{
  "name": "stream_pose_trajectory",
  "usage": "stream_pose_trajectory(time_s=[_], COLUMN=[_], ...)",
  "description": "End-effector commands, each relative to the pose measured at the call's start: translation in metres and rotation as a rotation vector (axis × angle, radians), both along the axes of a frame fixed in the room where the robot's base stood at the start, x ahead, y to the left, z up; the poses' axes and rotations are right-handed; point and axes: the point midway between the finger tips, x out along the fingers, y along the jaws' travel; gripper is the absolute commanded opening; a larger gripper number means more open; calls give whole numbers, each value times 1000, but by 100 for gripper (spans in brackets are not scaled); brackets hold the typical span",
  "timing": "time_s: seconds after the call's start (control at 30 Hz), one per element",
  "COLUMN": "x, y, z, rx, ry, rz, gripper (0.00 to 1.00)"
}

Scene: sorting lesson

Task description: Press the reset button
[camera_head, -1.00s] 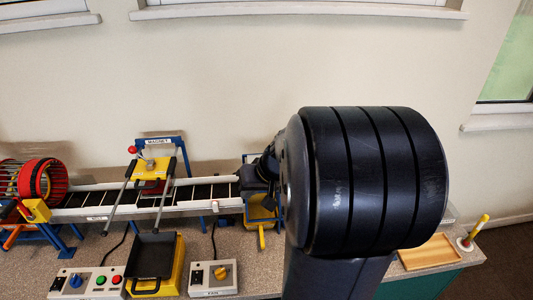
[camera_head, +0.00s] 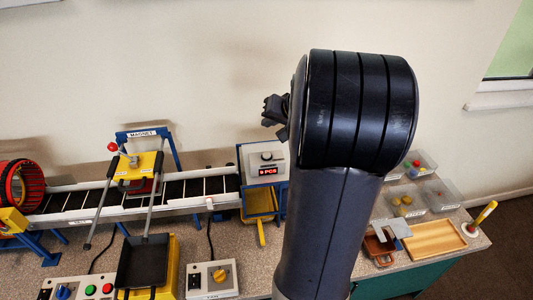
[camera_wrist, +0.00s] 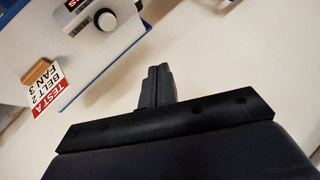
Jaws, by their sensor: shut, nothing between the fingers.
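A white counter box (camera_head: 254,160) on a blue stand is at the right end of the conveyor, with a red lit display (camera_head: 268,171) reading what looks like "9 PCS".
A red-white card (camera_wrist: 49,92) reading "TEST A BELT 2 FAN 3" is beside the box. The conveyor (camera_head: 150,194) runs left under a magnet frame (camera_head: 143,134). Control boxes with a green button (camera_head: 90,290) and yellow knob (camera_head: 220,275) stand in front. Clear bins (camera_head: 440,195) stand right.

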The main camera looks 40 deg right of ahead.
Motion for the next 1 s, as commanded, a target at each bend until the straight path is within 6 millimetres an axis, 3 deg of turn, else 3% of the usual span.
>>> stream_pose_trajectory(time_s=[0.27, 0.73, 1.0], x=[0, 0, 0], y=[0, 0, 0], z=[-10, -72, -89], rx=[0, -1, 0], ry=[1, 1, 1], rz=[1, 1, 1], gripper=[0, 0, 0])
